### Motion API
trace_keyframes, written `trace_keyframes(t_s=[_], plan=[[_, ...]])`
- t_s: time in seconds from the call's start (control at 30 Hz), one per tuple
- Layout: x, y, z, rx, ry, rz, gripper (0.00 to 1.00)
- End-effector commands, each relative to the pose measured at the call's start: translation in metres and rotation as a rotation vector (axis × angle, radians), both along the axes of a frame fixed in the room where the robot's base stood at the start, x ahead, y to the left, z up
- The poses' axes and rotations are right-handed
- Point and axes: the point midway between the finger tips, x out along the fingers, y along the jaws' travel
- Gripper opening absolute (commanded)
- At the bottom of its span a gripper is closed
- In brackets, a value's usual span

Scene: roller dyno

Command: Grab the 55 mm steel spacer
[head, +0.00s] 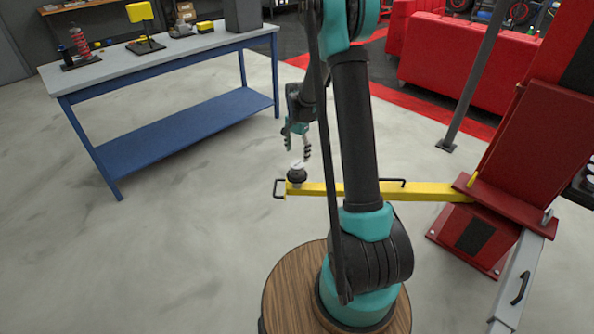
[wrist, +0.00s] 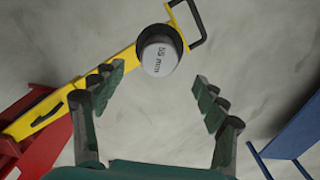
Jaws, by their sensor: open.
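The 55 mm steel spacer (head: 297,166) is a short light cylinder with a pale top. It sits on a dark round seat (head: 297,177) at the left end of a yellow lift arm (head: 325,189). In the wrist view the spacer (wrist: 159,59) shows its top with "55 mm" printed on it. My gripper (head: 297,152) is open and empty, above and close to the spacer. In the wrist view my gripper's fingers (wrist: 160,78) are spread wide, and the spacer appears between and slightly beyond their tips. I see no contact.
The yellow arm runs right to a red lift post (head: 520,150) and carries black handles. A blue workbench (head: 160,75) with several items stands at the left. A grey post (head: 475,75) and red cabinet (head: 455,60) stand behind. The floor at the left is clear.

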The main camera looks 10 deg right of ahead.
Motion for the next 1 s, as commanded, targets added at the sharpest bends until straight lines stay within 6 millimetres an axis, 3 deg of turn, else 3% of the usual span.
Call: trace_keyframes(t_s=[0.1, 0.37, 0.7, 1.0], plan=[[0.000, 0.000, -0.019, 0.000, 0.000, 0.000, 0.73], [0.000, 0.000, -0.035, 0.000, 0.000, 0.001, 0.73], [-0.002, 0.001, -0.078, 0.000, 0.000, 0.001, 0.73], [-0.002, 0.001, -0.082, 0.000, 0.000, 0.001, 0.73]])
